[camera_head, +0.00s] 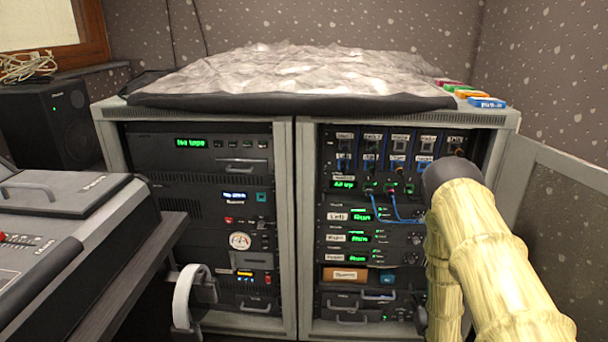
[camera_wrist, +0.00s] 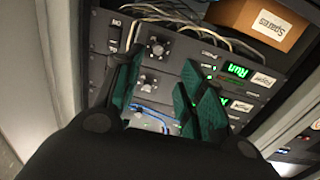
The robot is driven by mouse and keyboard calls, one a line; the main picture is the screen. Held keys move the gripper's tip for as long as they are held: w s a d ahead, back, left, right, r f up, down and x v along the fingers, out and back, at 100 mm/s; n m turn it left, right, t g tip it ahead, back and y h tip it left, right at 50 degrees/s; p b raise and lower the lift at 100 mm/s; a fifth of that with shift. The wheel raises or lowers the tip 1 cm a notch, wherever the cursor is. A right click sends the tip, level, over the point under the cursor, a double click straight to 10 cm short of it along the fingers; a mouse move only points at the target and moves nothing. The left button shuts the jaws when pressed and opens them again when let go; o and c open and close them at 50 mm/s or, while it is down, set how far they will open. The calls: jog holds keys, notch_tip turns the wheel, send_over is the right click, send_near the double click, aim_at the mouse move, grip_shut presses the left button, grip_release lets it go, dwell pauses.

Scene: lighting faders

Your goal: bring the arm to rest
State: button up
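My gripper (camera_wrist: 162,72) shows in the wrist view with its two green-padded fingers spread apart. Nothing is held between them. Behind the fingers is the front of a rack unit (camera_wrist: 165,55) with round knobs and a green "Run" display. I cannot tell whether the fingers touch it. In the head view my pale yellow, ribbed arm reaches along the right side, in front of the right rack bay (camera_head: 308,230). My gripper cannot be made out there, and the arm covers part of the bay's right edge.
An open door (camera_head: 565,190) stands right of my arm. Blue cables (camera_head: 392,205) hang across the right bay. A brown "Spares" box (camera_wrist: 262,22) sits in the rack. The left bay (camera_head: 200,215), a mixing desk (camera_head: 60,225) and headphones (camera_head: 185,290) are to the left.

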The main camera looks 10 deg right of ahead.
jog(key=s+a+f+g+y, duration=0.3)
jog(key=s+a+f+g, duration=0.5)
jog(key=s+a+f, duration=0.7)
jog(key=s+a+n+g+y, duration=0.1)
jog(key=s+a+g, duration=0.4)
jog(key=s, duration=0.8)
jog(key=s+a+n+g+y, duration=0.1)
jog(key=s+a+g, duration=0.4)
jog(key=s, duration=0.8)
notch_tip(320, 180, up, 27)
jog(key=p, duration=2.7)
jog(key=shift+a+r+t+h, duration=0.15)
jog(key=shift+a+t+h, duration=0.15)
jog(key=shift+t, duration=0.1)
jog(key=shift+c, duration=0.5)
jog(key=shift+a, duration=0.1)
